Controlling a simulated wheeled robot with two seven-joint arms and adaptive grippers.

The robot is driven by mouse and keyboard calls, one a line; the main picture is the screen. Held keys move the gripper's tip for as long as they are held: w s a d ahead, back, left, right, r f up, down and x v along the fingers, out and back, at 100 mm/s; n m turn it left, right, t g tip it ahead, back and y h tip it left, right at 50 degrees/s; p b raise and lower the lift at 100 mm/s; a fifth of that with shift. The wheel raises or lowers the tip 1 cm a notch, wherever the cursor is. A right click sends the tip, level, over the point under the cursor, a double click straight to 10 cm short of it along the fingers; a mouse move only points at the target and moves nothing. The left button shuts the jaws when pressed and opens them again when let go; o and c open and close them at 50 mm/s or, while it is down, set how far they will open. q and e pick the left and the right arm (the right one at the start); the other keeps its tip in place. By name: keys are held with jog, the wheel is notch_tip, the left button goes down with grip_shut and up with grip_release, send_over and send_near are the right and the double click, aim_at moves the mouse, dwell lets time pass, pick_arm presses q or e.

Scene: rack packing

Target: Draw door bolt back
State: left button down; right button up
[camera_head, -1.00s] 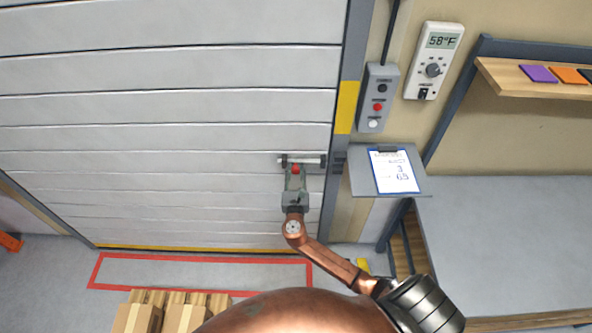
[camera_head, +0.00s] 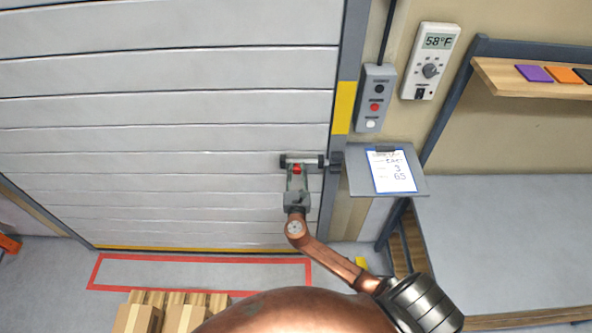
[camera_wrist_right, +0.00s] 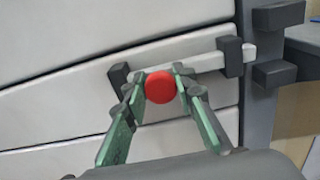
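The door bolt (camera_wrist_right: 207,62) is a pale bar lying across the grey slatted door in dark brackets. In the wrist view its right end shows just past the right bracket, near the door frame's dark keeper blocks (camera_wrist_right: 276,73). Its round red knob (camera_wrist_right: 160,87) also shows in the head view (camera_head: 297,169). My right gripper (camera_wrist_right: 161,78) has its green-sided fingers closed in on both sides of the knob, with the tips seeming to touch it. It also shows in the head view (camera_head: 297,178). My left gripper is in neither view.
A grey shelf (camera_head: 414,185) with a clipboard (camera_head: 393,171) sticks out just right of the bolt. A button box (camera_head: 375,98) and thermostat (camera_head: 431,61) are on the wall above. A grey table (camera_head: 510,240) stands at right.

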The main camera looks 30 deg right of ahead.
jog(key=o, duration=0.4)
jog(key=v, duration=1.2)
jog(key=shift+s, duration=0.1)
jog(key=shift+f, duration=0.1)
